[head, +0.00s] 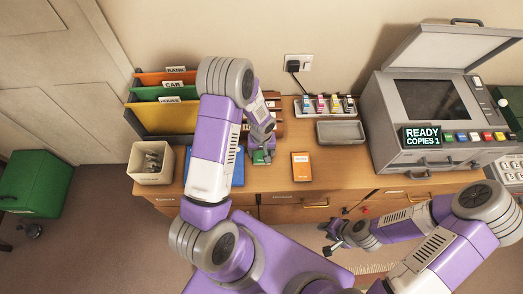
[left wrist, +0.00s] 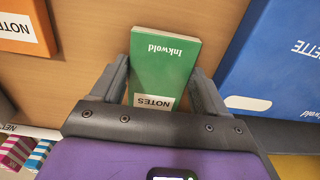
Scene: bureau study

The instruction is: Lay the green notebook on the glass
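The green notebook (head: 261,157) lies near the front edge of the desk in the head view, partly covered by my left gripper (head: 262,151). In the left wrist view the green notebook (left wrist: 165,62) is between the two fingers of my left gripper (left wrist: 160,85), one along each long side. The copier's dark glass (head: 432,107) is bare, under a raised lid (head: 455,45). My right gripper (head: 328,239) is open and empty, low in front of the desk.
An orange notebook (head: 301,167) lies right of the green one. A blue folder (head: 236,170) lies left, partly behind my arm. A grey tray (head: 340,132) and ink cartridges (head: 322,104) stand behind.

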